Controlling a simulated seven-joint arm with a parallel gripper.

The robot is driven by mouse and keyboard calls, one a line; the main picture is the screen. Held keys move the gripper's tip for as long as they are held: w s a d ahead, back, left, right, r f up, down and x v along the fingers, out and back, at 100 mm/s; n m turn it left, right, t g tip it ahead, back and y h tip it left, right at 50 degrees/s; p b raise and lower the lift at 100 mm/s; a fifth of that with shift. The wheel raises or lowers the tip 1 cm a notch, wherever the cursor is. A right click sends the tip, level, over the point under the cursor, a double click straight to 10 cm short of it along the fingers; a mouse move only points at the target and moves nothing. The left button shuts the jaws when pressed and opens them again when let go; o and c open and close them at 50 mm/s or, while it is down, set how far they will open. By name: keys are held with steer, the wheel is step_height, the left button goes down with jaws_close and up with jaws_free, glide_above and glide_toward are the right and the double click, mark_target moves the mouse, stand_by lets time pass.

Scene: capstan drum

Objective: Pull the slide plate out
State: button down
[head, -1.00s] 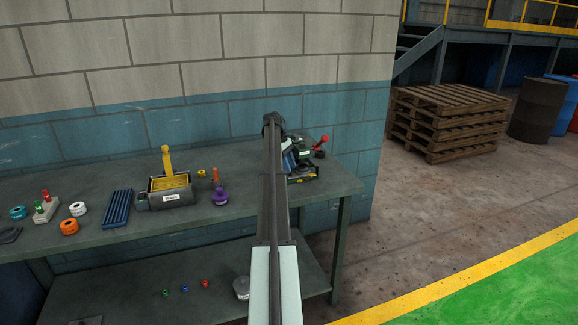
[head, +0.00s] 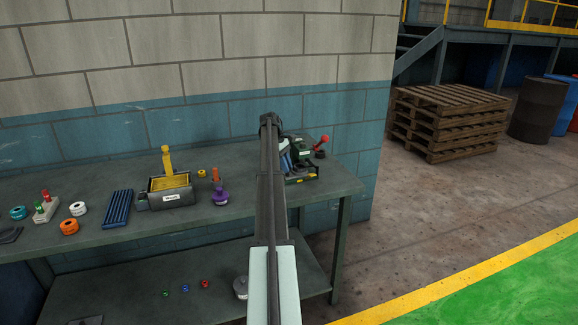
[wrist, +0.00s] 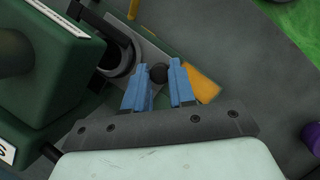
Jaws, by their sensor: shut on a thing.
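My gripper (wrist: 157,74) shows in the wrist view with its two blue fingers around a small dark round knob (wrist: 158,72). The knob sits at the end of a grey metal plate (wrist: 149,52) beside the green machine body (wrist: 80,75); I take this plate to be the slide plate. A yellow-orange piece (wrist: 203,85) lies beside the right finger. In the head view the green machine (head: 301,149) stands at the bench's right end. My arm hides part of it, and only a bit of the blue fingers (head: 285,162) shows.
A red-knobbed lever (head: 322,141) sticks out at the machine's right. On the bench (head: 110,222), left of my arm, are a purple-topped piece (head: 220,196), a grey box with a yellow inside (head: 172,198) and a blue ribbed tray (head: 118,209). The bench's right edge is close to the machine.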

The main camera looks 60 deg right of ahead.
steer(key=w+a, duration=0.5)
steer(key=shift+w+a, duration=0.4)
steer(key=c, duration=1)
jaws_free()
steer(key=shift+o, duration=0.3)
steer(key=v, duration=1.2)
